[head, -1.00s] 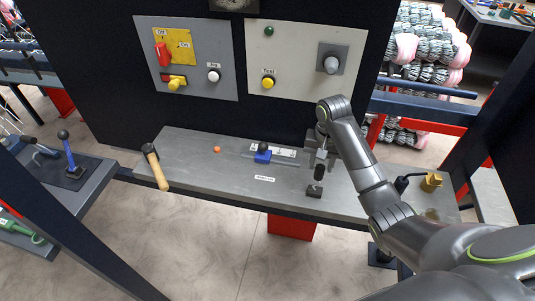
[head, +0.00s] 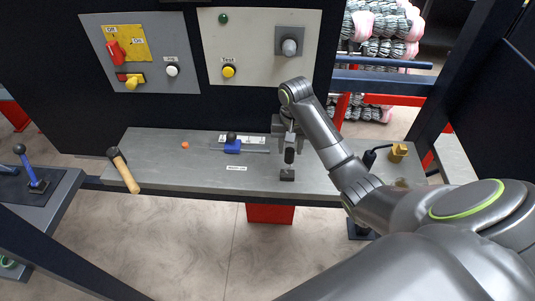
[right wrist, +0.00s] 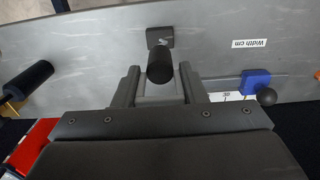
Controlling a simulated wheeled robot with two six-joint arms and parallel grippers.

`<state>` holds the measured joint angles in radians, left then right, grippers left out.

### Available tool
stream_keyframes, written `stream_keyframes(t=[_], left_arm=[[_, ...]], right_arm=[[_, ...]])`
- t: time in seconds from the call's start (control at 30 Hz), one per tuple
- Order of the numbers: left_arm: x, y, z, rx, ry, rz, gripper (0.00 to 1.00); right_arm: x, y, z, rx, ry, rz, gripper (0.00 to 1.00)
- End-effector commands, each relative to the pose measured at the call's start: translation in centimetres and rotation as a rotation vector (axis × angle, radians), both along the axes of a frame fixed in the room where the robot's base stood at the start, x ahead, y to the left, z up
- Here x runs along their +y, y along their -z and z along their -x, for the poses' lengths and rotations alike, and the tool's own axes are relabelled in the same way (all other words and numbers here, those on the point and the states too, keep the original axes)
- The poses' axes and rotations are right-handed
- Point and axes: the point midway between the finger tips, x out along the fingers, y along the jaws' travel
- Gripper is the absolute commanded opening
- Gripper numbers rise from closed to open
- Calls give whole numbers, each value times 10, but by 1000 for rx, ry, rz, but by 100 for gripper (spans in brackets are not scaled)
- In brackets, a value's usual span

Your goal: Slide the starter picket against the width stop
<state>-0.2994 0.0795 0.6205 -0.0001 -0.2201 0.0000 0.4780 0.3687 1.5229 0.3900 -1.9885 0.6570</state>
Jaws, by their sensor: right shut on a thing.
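The width stop (head: 232,147) is a blue block with a black ball knob on a scale at the back of the grey bench; the right wrist view also shows it (right wrist: 255,82), at the right. My right gripper (head: 285,128) points down at the bench, to the right of the stop. It is shut on what I take for the starter picket, an upright piece with a black cylinder (head: 289,156) that shows between the fingers in the right wrist view (right wrist: 160,65). The exact contact is hidden. A clear gap separates it from the stop. My left gripper is not in view.
A dark block (head: 287,174) sits on the bench below the black cylinder. A wooden-handled hammer (head: 126,172) lies at the bench's left end, with a small orange piece (head: 185,145) to its right. A brass-coloured piece (head: 398,152) stands at the right. Control panels (head: 262,48) rise behind.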

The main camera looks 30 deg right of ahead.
Motion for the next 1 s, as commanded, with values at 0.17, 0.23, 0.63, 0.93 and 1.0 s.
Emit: stream_keyframes(t=[0.17,0.23,0.63,0.93,1.0], left_arm=[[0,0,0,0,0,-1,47],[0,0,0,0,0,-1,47],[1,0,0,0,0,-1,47],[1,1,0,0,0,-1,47],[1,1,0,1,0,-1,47]], right_arm=[[0,0,0,-1,0,1,12],[0,0,0,-1,0,1,12],[18,0,-21,-1,-1,-2,12],[33,0,-39,-1,-1,-1,12],[37,0,-43,-1,-1,-1,12]])
